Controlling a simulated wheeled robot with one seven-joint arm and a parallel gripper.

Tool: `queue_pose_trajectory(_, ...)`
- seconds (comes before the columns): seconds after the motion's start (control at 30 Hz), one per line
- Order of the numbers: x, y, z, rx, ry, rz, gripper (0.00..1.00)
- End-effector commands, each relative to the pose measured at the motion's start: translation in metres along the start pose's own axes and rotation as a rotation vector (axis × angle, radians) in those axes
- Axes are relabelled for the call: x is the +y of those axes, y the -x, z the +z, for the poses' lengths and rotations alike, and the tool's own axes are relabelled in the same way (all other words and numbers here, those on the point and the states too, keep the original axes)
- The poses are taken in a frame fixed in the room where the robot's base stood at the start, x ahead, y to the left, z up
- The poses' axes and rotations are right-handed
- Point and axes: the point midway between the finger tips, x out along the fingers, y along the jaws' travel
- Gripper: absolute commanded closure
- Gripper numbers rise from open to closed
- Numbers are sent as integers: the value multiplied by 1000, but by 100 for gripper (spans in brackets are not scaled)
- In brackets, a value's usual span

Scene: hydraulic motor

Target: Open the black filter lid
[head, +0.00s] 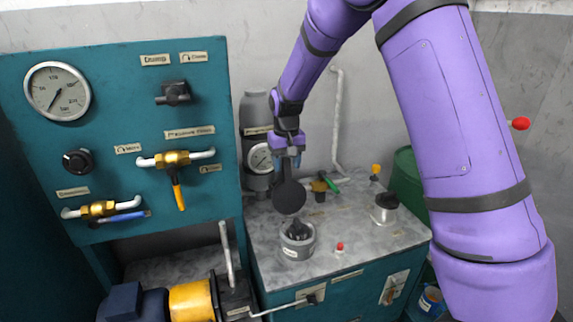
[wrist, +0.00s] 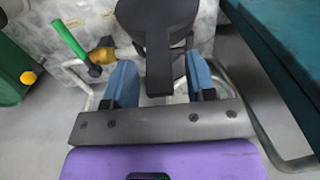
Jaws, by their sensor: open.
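The black filter lid (head: 289,197) shows as a round black disc standing raised above the grey filter housing (head: 297,242), whose top is uncovered with a dark part inside. My gripper (head: 289,160) is directly above the lid, pointing down. In the wrist view, the lid (wrist: 157,14) fills the top middle. Its black stem lies between the two blue fingers of my gripper (wrist: 161,75), with gaps on both sides. The fingers are open. Whether the lid is still joined to the housing is hidden.
A teal panel (head: 120,120) with gauge and valves stands left. A grey cylinder with a gauge (head: 260,158) is behind the gripper. A green-handled valve (head: 325,185), black cap (head: 386,203) and red knob (head: 340,247) are on the bench (head: 370,245). A green drum (head: 404,175) stands right.

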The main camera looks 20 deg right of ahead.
Motion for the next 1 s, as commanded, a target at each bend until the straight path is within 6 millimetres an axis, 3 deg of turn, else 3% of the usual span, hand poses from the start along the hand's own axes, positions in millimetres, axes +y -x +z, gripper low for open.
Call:
queue_pose_trajectory(0.37,0,-6,0,0,0,0,49)
queue_pose_trajectory(0.6,0,-6,0,0,0,0,100)
queue_pose_trajectory(0.77,0,-5,1,5,0,0,100)
queue_pose_trajectory(1.0,0,-1,19,96,0,0,100)
